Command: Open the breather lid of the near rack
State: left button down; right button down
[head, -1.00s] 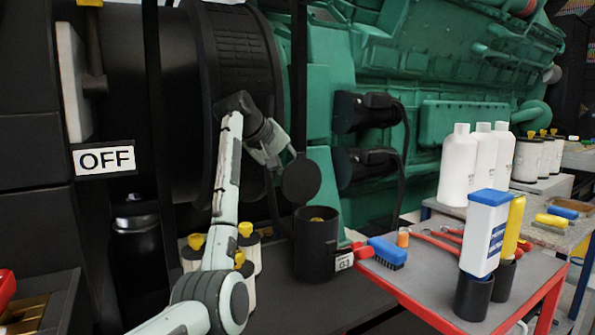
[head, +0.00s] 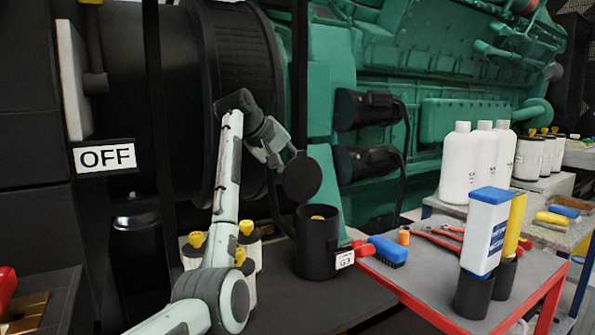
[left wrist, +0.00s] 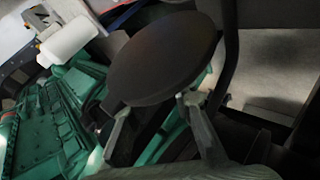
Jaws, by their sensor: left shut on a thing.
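The round black lid (head: 302,178) stands raised above the open mouth of a black cylindrical rack (head: 316,250), its flat face towards me. A yellow cap shows inside the rack's mouth, and a small white label is on its lower right side. My left gripper (head: 287,158) reaches in from the left and is shut on the lid at its upper left edge. In the left wrist view the lid (left wrist: 165,60) is a large dark disc just beyond the gripper's two fingers (left wrist: 158,118). The exact contact is partly hidden. My right gripper is not in view.
A red-edged table (head: 425,285) at right holds a blue brush (head: 388,250), red tools and a white bottle with a blue cap (head: 487,235). White containers with yellow caps (head: 248,240) stand beside my left arm. A green engine (head: 450,70) fills the back.

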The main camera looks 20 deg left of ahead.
pick_arm(q)
jog(key=shift+a+f, duration=0.1)
jog(key=shift+a, duration=0.35)
jog(key=c, duration=1.8)
grip_release()
jog(key=o, duration=0.5)
jog(key=shift+s+a+f, duration=0.1)
jog(key=shift+a, duration=0.1)
jog(key=shift+d, duration=0.2)
jog(key=shift+a, duration=0.1)
jog(key=s+a+r+p, duration=0.2)
jog(key=s+a+r, duration=0.2)
jog(key=r, duration=0.2)
jog(key=shift+s+r, duration=0.2)
jog(key=shift+r, duration=0.15)
jog(key=shift+a, duration=0.1)
